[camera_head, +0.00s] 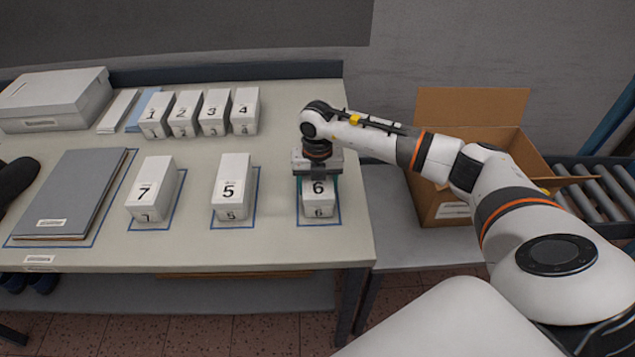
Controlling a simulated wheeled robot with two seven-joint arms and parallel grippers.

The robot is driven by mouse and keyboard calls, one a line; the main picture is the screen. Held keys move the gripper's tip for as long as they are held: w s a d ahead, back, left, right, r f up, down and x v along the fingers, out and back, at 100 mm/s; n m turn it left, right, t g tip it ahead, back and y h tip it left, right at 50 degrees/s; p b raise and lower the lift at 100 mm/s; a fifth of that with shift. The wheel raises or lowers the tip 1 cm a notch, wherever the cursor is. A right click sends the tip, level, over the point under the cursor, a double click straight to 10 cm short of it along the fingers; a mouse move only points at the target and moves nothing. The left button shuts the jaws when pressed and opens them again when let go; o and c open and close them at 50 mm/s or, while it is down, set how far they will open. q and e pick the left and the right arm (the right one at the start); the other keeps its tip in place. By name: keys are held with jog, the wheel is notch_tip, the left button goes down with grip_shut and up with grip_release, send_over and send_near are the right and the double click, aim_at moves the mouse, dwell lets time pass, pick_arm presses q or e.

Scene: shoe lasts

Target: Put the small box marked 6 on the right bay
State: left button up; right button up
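The small white box marked 6 (319,208) stands upright inside the blue-outlined right bay (334,221) at the right end of the table. My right gripper (317,175) is directly above and behind it, pointing down, with its fingers at the box's upper part. The fingertips are partly hidden, so I cannot tell whether they are closed on the box. My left gripper does not show.
Box 5 (231,190) stands in the middle bay and box 7 (152,190) in the left bay. Boxes marked 1 to 4 (213,112) stand in a row behind. A grey folder (75,190) lies left. An open cardboard box (470,160) stands right of the table.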

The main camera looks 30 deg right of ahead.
jog(key=shift+f, duration=0.2)
jog(key=o, duration=0.9)
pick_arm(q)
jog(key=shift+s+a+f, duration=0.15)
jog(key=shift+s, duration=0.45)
pick_arm(e)
jog(key=shift+o, duration=0.9)
jog(key=shift+r, duration=0.1)
jog(key=shift+r, duration=0.25)
notch_tip(320, 180, up, 12)
jog(key=shift+f+b, duration=0.1)
jog(key=shift+b, duration=1.05)
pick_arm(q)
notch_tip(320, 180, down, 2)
pick_arm(e)
jog(key=shift+s+f, duration=0.1)
